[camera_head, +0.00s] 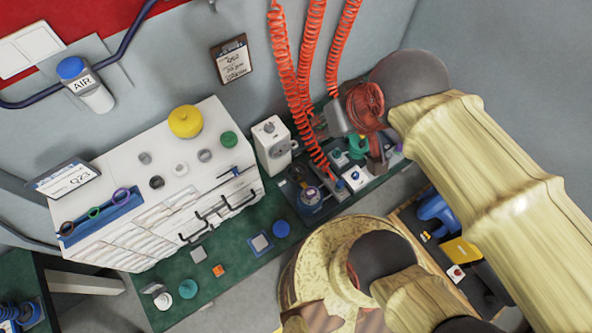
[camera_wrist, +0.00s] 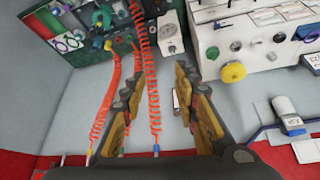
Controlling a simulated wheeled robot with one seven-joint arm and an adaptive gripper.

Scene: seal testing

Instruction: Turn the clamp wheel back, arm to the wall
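My gripper (camera_wrist: 155,105) is open and empty in the wrist view, its two yellow-and-dark fingers wide apart with orange hoses and bare wall between and behind them. The grey wall (camera_head: 185,65) runs behind the bench. On the right part of the bench, a fixture with a green wheel-like part (camera_head: 357,143) stands near the hoses; it may hold the clamp wheel, but I cannot tell for sure. In the wrist view a similar green part (camera_wrist: 103,18) shows at the top left, well apart from my fingers.
Orange coiled hoses (camera_head: 287,60) hang along the wall close to my fingers. A white cabinet (camera_head: 150,225) with a yellow knob (camera_head: 185,121) stands on the green bench (camera_head: 225,285). An AIR unit (camera_head: 85,82) and a sign (camera_head: 231,60) are on the wall.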

